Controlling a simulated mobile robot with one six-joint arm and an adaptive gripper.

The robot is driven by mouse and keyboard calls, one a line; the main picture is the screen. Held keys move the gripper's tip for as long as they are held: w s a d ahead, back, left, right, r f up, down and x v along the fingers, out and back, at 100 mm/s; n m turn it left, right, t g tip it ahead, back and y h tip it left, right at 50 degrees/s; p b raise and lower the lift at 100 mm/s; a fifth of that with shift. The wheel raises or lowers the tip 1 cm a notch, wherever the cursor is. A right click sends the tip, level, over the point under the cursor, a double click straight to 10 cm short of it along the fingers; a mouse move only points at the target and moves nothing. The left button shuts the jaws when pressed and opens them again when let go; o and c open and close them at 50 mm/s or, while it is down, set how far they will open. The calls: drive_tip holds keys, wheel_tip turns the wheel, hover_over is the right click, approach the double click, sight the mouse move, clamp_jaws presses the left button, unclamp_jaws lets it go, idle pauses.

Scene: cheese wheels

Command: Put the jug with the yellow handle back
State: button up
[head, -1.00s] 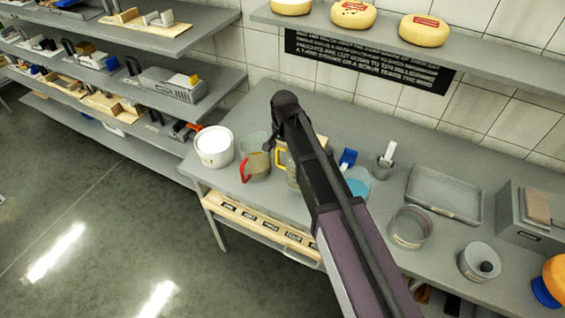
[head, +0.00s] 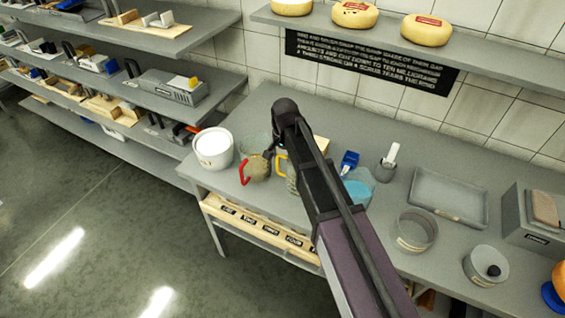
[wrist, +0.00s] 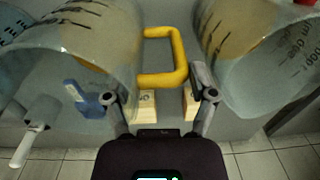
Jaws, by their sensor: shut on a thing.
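The jug with the yellow handle (head: 291,184) is clear with a tan content and stands partly hidden behind my arm in the head view. In the wrist view the jug (wrist: 95,45) fills the upper left and appears tilted by the camera's angle. Its yellow handle (wrist: 178,58) lies between my finger pads. My gripper (wrist: 158,92) is shut on this jug at the handle side; the exact contact is hard to see. In the head view my gripper (head: 271,153) is largely hidden by my wrist. Whether the jug touches the table, I cannot tell.
A jug with a red handle (head: 257,168) is close on the left, beside a white tub (head: 213,148). A wooden label strip (head: 255,231) runs along the table front.

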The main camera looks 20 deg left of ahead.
drive_tip(key=shift+f+b, duration=0.5)
drive_tip(key=shift+f, duration=0.25)
drive_tip(key=o, duration=1.2)
drive_tip(key=shift+o, duration=0.2)
drive_tip(key=shift+r, duration=0.15)
wheel_tip(320, 180, up, 12)
drive_tip(key=p, duration=1.2)
drive_tip(key=shift+d, duration=0.2)
